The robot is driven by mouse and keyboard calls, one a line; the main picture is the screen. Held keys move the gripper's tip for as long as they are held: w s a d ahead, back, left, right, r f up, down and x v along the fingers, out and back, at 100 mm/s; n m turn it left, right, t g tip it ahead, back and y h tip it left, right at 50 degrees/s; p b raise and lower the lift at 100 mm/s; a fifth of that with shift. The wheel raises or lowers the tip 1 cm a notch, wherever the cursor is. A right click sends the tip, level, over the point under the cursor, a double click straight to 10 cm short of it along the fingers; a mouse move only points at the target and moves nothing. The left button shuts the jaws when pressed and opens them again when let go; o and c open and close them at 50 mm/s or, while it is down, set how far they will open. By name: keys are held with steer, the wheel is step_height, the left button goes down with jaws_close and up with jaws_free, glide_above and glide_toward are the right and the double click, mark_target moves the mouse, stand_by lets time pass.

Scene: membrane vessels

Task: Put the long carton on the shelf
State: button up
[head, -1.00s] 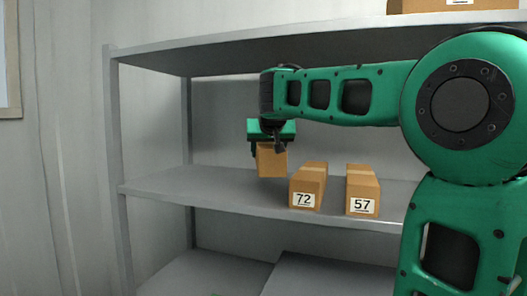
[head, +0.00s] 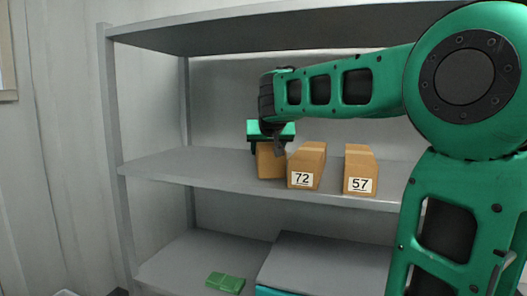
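A plain brown carton (head: 270,164) is under my gripper (head: 268,149), at the middle shelf (head: 190,168), just left of the carton labelled 72 (head: 308,165). My gripper comes from above and its dark fingers appear shut on the top of this carton; the far finger is mostly hidden. The carton's base looks at or very near the shelf surface; contact cannot be told for sure. No label shows on its visible face.
A carton labelled 57 (head: 360,170) stands right of carton 72. The shelf's left part is free. A grey upright (head: 112,150) bounds the left. Below, a green item (head: 225,283) lies on the lower shelf beside a large grey-topped box (head: 325,265).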

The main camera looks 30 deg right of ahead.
mark_target(269, 146)
steer(key=shift+f, duration=0.45)
stand_by(0.3)
steer(key=o, duration=1.5)
steer(key=v, duration=1)
steer(key=shift+s+a+r, duration=0.15)
steer(key=shift+s+a, duration=0.05)
steer(key=shift+s, duration=0.05)
